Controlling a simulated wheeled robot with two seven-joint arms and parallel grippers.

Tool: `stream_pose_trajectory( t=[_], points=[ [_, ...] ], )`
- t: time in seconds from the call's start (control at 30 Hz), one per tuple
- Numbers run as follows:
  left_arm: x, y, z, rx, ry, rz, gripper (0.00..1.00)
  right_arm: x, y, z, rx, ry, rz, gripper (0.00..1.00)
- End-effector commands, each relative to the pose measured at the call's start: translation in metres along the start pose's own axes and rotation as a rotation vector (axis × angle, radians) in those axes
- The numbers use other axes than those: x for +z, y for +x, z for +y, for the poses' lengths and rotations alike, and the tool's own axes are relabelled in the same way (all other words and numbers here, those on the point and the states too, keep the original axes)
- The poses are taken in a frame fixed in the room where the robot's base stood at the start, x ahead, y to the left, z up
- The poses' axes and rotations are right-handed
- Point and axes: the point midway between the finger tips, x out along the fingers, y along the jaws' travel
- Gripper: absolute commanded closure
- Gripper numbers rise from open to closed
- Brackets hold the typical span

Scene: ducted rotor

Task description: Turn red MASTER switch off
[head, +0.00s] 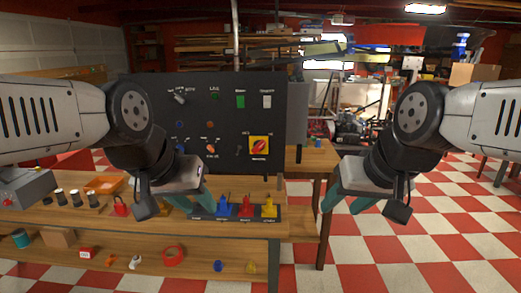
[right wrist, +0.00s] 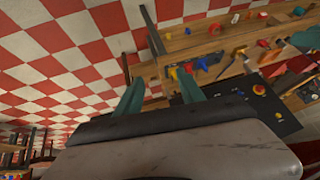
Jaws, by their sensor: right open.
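The red MASTER switch (head: 258,146) is a red rotary knob on a square yellow plate, low on the right side of the upright black panel (head: 215,115). Its handle looks slanted; the small label is hard to read. A red knob on yellow (right wrist: 258,89) shows in the right wrist view, seemingly the same switch. My left gripper (head: 182,200) is open in front of the panel, lower left of the switch, touching nothing that I can see. My right gripper (head: 347,203) is open and empty, right of the bench and well apart from the switch. Its teal fingers (right wrist: 160,92) are spread in the right wrist view.
The panel also carries a green switch (head: 240,101), a white switch (head: 266,101) and several knobs. Blue (head: 223,206), red (head: 246,207) and yellow (head: 269,207) items stand on a dark strip at the bench front. Checkered floor (head: 420,245) lies open at right.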

Motion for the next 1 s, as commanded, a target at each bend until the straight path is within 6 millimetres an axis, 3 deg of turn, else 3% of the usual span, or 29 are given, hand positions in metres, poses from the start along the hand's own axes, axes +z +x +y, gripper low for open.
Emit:
stream_pose_trajectory(
  t=[0.13, 0.27, 0.4, 0.6, 0.8, 1.0],
  points=[
    [0.000, 0.000, 0.000, 0.000, 0.000, 0.000, 0.64, -0.043, 0.015, -0.009, -0.022, 0.019, 0.057, 0.55],
    [0.000, 0.000, 0.000, 0.000, 0.000, 0.000, 0.64, -0.114, 0.043, -0.026, -0.059, 0.061, 0.160, 0.55],
    [0.000, 0.000, 0.000, 0.000, 0.000, 0.000, 0.64, -0.191, 0.083, -0.047, -0.106, 0.125, 0.285, 0.55],
    [0.000, 0.000, 0.000, 0.000, 0.000, 0.000, 0.64, -0.282, 0.150, -0.076, -0.167, 0.230, 0.460, 0.55],
    [0.000, 0.000, 0.000, 0.000, 0.000, 0.000, 0.64, -0.344, 0.228, -0.099, -0.213, 0.351, 0.630, 0.55],
    [0.000, 0.000, 0.000, 0.000, 0.000, 0.000, 0.64, -0.373, 0.310, -0.114, -0.237, 0.478, 0.800, 0.55]
  ],
)
